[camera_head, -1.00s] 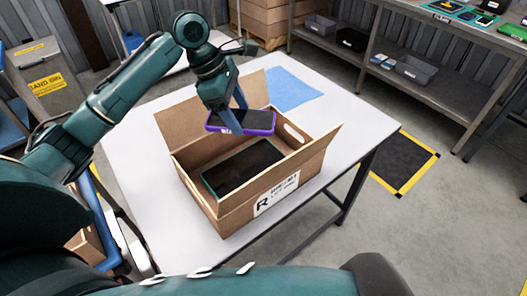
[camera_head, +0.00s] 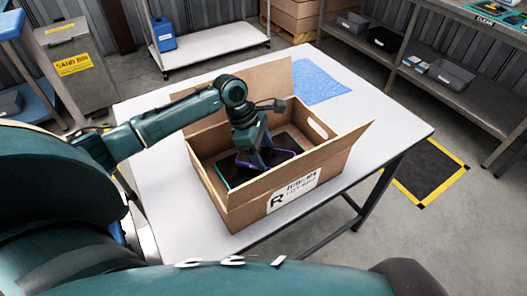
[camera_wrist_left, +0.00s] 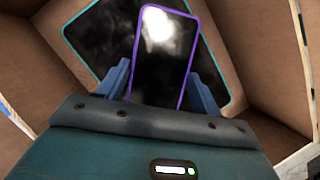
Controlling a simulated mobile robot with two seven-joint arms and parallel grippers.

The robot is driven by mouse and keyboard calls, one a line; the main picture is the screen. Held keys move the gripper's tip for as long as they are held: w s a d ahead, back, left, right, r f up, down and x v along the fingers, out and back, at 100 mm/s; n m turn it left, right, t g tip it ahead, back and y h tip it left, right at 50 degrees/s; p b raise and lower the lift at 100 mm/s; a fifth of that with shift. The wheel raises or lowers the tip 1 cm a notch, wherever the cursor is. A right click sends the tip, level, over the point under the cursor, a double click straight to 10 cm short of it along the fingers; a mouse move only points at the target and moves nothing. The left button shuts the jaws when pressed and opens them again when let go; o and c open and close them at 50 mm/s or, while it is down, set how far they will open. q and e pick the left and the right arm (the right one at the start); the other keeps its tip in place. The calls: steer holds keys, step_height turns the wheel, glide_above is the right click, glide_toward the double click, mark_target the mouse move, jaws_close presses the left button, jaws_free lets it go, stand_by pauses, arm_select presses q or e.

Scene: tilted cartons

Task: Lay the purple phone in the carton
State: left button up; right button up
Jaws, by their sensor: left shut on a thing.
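The open brown carton (camera_head: 243,212) stands on the white table, its flaps spread outward. My left gripper (camera_head: 257,161) reaches down inside it, shut on the purple phone (camera_head: 247,163). In the left wrist view the purple-rimmed phone (camera_wrist_left: 160,50) sits between the two blue fingers, its dark glossy screen facing the camera. A larger dark tablet with a teal rim (camera_wrist_left: 95,35) lies on the carton floor, behind the phone in that view. The arm and gripper hide part of the phone in the head view, and I cannot tell whether it touches the tablet. My right gripper is out of view.
A blue cloth (camera_head: 318,82) lies on the white table (camera_head: 165,215) behind the carton. The carton's walls and raised flaps closely surround my left gripper. A shelf unit (camera_head: 440,85) with grey bins stands at the right, and a sand bin (camera_head: 75,75) at the back left.

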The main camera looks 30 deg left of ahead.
arm_select(q)
steer(key=shift+f, duration=0.2)
steer(key=shift+f+p, duration=0.5)
steer(key=o, duration=1.1)
steer(key=shift+r+b, duration=0.15)
steer(key=shift+b, duration=0.2)
steer(key=v, duration=1.2)
steer(key=shift+r, duration=0.4)
steer(key=shift+s, duration=0.1)
